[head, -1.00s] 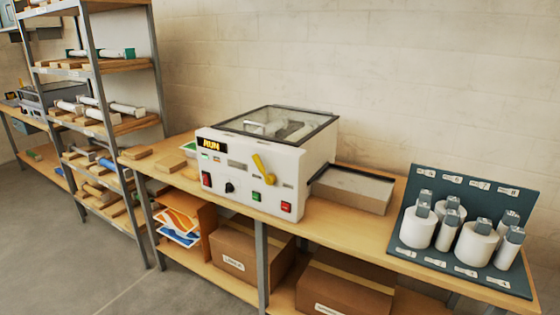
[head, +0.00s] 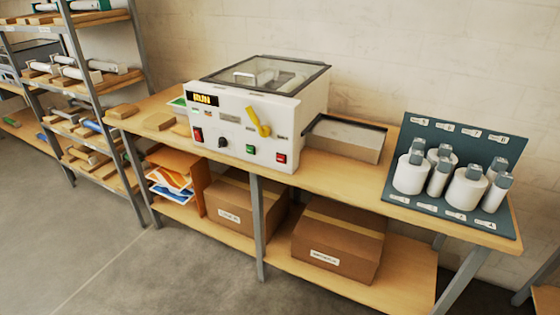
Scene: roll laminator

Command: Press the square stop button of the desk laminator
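The desk laminator (head: 238,138) is a white box with a framed clear lid, standing on a wooden bench. Its front panel has a small display (head: 204,99) with yellow letters that seem to read RUN. A square red button (head: 281,157) sits at the panel's lower right, with a square green button (head: 251,149) to its left. A red rocker switch (head: 198,135) is at the far left, with a black knob (head: 223,143) beside it. A yellow lever (head: 257,121) is tilted on the upper right of the panel. Neither of my grippers is in view.
The bench (head: 330,172) carries a grey-topped tray (head: 345,139) right of the laminator and a dark rack (head: 463,145) of white rolls. A metal shelf unit (head: 84,75) stands left. The floor in front is clear.

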